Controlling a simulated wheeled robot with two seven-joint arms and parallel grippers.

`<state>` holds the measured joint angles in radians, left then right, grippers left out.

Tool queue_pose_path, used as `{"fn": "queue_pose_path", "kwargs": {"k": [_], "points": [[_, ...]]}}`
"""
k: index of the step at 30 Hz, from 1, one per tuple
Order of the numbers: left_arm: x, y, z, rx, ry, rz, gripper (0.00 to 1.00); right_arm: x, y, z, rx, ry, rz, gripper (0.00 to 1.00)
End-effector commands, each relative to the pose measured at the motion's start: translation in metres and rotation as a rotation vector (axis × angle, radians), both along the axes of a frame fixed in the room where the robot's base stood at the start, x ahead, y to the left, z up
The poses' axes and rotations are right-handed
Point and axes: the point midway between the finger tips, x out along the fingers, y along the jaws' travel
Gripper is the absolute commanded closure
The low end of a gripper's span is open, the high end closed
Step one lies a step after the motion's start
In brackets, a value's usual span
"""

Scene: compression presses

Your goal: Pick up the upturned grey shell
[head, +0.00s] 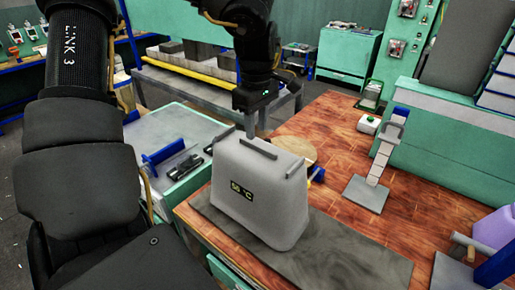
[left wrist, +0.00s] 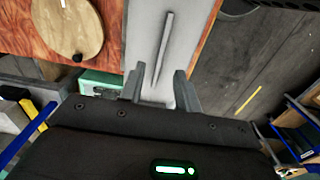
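The grey shell (head: 262,195) is a tapered box with a "56 °C" display on its front and short dark ridges on its narrower top. It stands on a dark mat (head: 345,262) on the wooden bench. My left gripper (head: 250,128) is at the shell's far top side, pointing down. In the left wrist view its two fingers (left wrist: 160,80) are apart with nothing held between them. The shell's pale surface (left wrist: 145,35) and one ridge lie just beyond the fingertips. Whether they touch is hidden. My right gripper is not in view.
A round wooden board (head: 297,149) lies behind the shell. A grey stand with a handle (head: 376,165) is to the right, and a purple container (head: 493,228) is at the right edge.

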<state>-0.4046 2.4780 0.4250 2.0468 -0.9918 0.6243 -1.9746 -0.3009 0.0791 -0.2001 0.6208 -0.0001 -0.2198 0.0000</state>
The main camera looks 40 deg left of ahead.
Motion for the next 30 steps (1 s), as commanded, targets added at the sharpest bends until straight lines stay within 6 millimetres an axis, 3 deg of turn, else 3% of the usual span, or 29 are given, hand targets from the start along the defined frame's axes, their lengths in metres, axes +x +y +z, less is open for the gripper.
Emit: {"fn": "queue_pose_path", "kwargs": {"k": [9, 17, 25, 30], "points": [[-0.002, -0.003, -0.042, -0.002, 0.005, 0.000, 0.67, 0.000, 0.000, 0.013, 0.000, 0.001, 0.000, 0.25], [-0.001, -0.003, -0.046, -0.001, 0.001, 0.001, 0.67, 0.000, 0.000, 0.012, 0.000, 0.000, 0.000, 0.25], [-0.001, -0.003, -0.046, -0.001, 0.002, 0.001, 0.99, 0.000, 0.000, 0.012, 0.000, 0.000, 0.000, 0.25], [-0.001, -0.003, -0.046, 0.000, 0.002, 0.001, 1.00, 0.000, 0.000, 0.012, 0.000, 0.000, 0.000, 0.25]]}}
